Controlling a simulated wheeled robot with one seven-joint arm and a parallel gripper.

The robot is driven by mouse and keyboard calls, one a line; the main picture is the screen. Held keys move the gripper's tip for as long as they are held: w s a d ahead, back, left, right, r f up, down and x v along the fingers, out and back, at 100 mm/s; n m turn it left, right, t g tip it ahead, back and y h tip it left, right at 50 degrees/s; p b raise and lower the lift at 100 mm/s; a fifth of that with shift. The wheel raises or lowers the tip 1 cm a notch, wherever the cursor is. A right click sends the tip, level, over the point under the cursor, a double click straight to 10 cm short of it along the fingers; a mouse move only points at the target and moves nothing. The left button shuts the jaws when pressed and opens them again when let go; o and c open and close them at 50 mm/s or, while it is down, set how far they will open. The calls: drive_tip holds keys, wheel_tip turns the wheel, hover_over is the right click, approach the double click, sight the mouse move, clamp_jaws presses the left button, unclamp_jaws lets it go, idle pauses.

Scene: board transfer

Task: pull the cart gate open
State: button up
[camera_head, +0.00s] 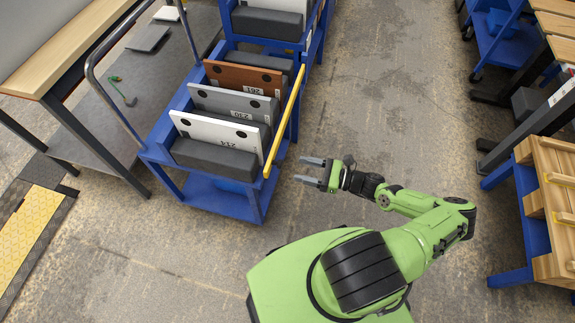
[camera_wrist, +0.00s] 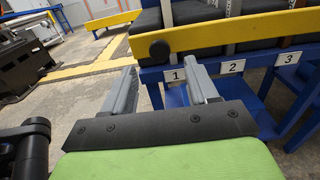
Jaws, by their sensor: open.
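The cart gate is a yellow bar (camera_head: 285,125) along the right side of the blue cart (camera_head: 230,197). It lies across the fronts of the boards. In the wrist view the yellow bar (camera_wrist: 225,32) runs across the top, with a round black knob (camera_wrist: 159,49) near its left end. My gripper (camera_head: 309,170) is open and empty, to the right of the bar's near end and apart from it. In the wrist view the two grey fingers (camera_wrist: 163,88) point toward the knob end, with nothing between them.
The cart holds white (camera_head: 220,132), grey (camera_head: 233,102) and brown (camera_head: 244,77) boards in slots. Slot labels 1 (camera_wrist: 174,75), 2 (camera_wrist: 232,67) and 3 (camera_wrist: 288,58) show below the bar. A wooden-topped bench (camera_head: 60,45) stands left. A rack with wooden slats (camera_head: 545,190) stands right. Floor between is clear.

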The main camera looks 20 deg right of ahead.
drive_tip(key=x, duration=0.5)
drive_tip(key=shift+w+a, duration=0.2)
drive_tip(key=shift+a, duration=0.15)
clamp_jaws()
